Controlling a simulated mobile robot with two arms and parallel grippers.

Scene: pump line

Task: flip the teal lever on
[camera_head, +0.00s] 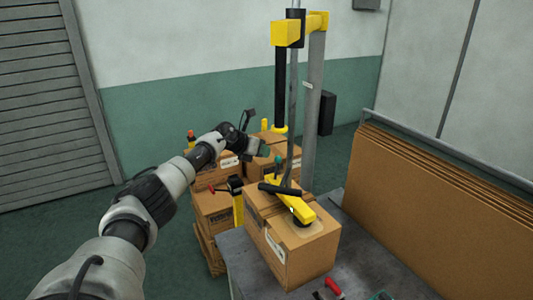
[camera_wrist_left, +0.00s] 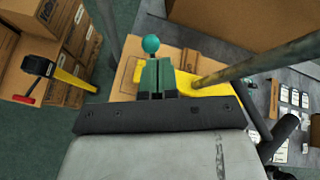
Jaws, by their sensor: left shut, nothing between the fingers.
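The teal lever shows as a round teal knob (camera_head: 278,160) above the yellow lifter bar (camera_head: 296,207) in the head view. In the left wrist view the teal knob (camera_wrist_left: 150,44) stands just beyond the fingertips, and its stem is mostly hidden behind them. My left gripper (camera_head: 264,150) reaches in from the left, beside and slightly above the knob. Its green fingers (camera_wrist_left: 157,66) are together and empty. I cannot tell whether they touch the lever. My right gripper is not in view.
The yellow bar with its black handle lies over a carton (camera_head: 312,260) on a grey table (camera_head: 238,262). A grey pole (camera_head: 314,110) rises behind. A black-topped yellow post (camera_head: 238,205) with a red lever stands left. Stacked cartons (camera_head: 213,212) stand behind; flat cardboard (camera_head: 430,205) stands right.

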